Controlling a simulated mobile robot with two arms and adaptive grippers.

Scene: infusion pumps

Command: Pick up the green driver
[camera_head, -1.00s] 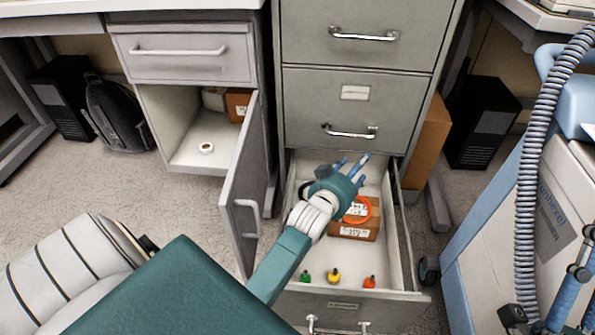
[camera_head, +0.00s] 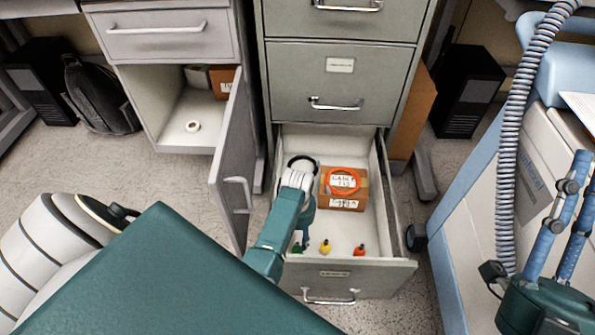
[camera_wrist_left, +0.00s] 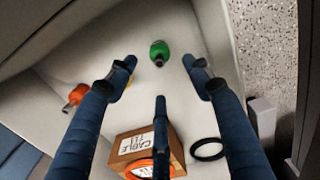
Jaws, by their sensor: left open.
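The green driver (camera_wrist_left: 159,50) stands out in the left wrist view, lying on the pale drawer floor. In the head view the green driver (camera_head: 297,249) is partly hidden by my left gripper (camera_head: 303,240), which points down into the open drawer near its front left. In the left wrist view my left gripper (camera_wrist_left: 158,78) is open and empty, with the driver beyond the fingertips and between the two outer fingers. My right gripper (camera_head: 572,205) shows at the right edge, fingers pointing up, partly cut off.
The open drawer (camera_head: 383,205) also holds a yellow driver (camera_head: 325,247), an orange-red driver (camera_head: 359,250), a cardboard box (camera_head: 343,202) with an orange ring (camera_head: 343,180) on it, and a black ring (camera_head: 300,159). An open cabinet door (camera_head: 229,165) stands left of the drawer.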

